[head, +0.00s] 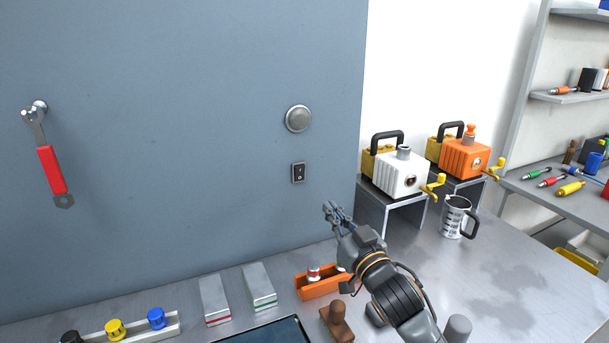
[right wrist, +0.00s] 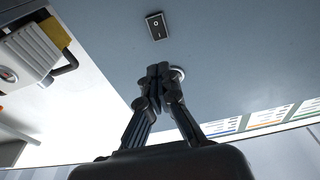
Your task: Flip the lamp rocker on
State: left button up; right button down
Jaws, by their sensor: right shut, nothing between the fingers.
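The lamp rocker (head: 298,173) is a small black switch on the blue-grey panel (head: 200,110), below a round silver knob (head: 298,118). In the right wrist view the rocker (right wrist: 157,26) shows a white circle mark and a bar mark. I cannot tell surely which side is pressed in. My right gripper (head: 337,212) is shut and empty, below and to the right of the rocker and apart from it. In the right wrist view its fingertips (right wrist: 164,72) overlap a round silver thing, and the rocker lies beyond them. My left gripper is not in view.
A white machine with a yellow crank (head: 402,174) stands on a stand to the right, beside a metal mug (head: 455,217). An orange tray (head: 318,287) and a brown-handled stamp (head: 337,320) lie below my right gripper. A red wrench (head: 50,168) hangs at left. The panel around the rocker is clear.

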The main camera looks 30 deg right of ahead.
jog(key=p, duration=0.1)
send_near(301, 169)
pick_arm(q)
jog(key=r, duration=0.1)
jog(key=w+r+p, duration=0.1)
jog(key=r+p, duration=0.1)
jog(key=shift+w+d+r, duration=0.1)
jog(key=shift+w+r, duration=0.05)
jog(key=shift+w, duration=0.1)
pick_arm(e)
jog(key=w, duration=0.4)
jog(key=w+r, duration=0.1)
jog(key=w, duration=0.2)
jog(key=shift+d+r, duration=0.1)
jog(key=shift+d, duration=0.05)
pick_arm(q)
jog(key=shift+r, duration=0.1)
pick_arm(e)
jog(key=shift+r, duration=0.1)
jog(key=p, duration=0.2)
jog(key=shift+w+r+p, duration=0.15)
jog(key=shift+r+p, duration=0.15)
jog(key=shift+r, duration=0.1)
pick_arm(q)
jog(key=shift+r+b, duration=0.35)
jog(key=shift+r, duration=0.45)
pick_arm(e)
jog(key=shift+f+g, duration=0.3)
jog(key=shift+f, duration=0.05)
